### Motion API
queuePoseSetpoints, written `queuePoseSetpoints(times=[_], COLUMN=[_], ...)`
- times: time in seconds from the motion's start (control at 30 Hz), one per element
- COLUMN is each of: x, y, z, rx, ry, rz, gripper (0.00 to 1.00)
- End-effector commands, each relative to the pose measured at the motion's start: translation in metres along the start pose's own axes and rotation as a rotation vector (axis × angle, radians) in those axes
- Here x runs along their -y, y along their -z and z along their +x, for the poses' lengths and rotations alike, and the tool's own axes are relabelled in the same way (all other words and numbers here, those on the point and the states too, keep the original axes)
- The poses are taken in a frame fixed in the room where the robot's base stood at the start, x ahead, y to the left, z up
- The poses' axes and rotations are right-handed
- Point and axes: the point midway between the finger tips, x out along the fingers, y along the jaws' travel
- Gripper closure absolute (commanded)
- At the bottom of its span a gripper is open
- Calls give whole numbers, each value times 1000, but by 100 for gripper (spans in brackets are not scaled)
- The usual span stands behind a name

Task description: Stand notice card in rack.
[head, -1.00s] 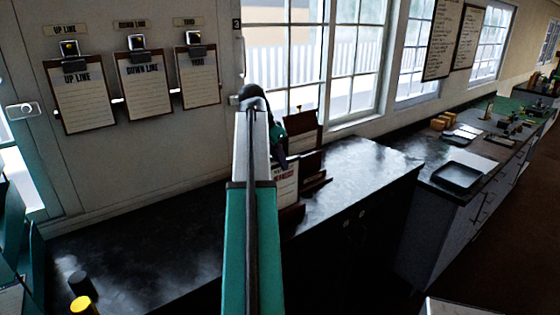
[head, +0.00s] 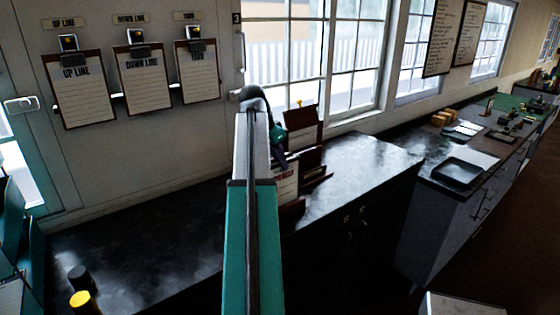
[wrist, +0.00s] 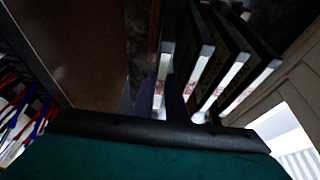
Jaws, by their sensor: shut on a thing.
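The notice card (head: 286,185) is a white card with red print near its top, seen in the head view. My gripper (head: 281,161) is shut on its upper edge and holds it roughly upright. The rack (head: 304,130) is a brown wooden stand with stepped panels on the dark counter. The card is at the rack's near left, close to a lower front panel (head: 293,209). My arm hides part of both, so I cannot tell whether the card is in a slot. The wrist view shows several dark slats with pale edges (wrist: 205,75), close by and dim.
The dark counter (head: 140,250) is clear left of my arm, except for a black peg and a yellow peg (head: 83,302) at the front. Clipboards (head: 148,78) hang on the wall. Windows stand behind the rack. A black tray (head: 459,172) lies on the right-hand counter.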

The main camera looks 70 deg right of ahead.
Motion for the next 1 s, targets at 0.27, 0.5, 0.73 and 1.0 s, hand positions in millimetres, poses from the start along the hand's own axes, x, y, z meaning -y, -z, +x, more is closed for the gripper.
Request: queuePoseSetpoints(times=[0.27,0.5,0.73,1.0], x=[0,0,0,0], y=[-1,-1,-1,-1], z=[4,4,4,3], rx=[0,0,0,0], ry=[0,0,0,0], rz=[0,1,1,1], gripper=[100,85,66,66])
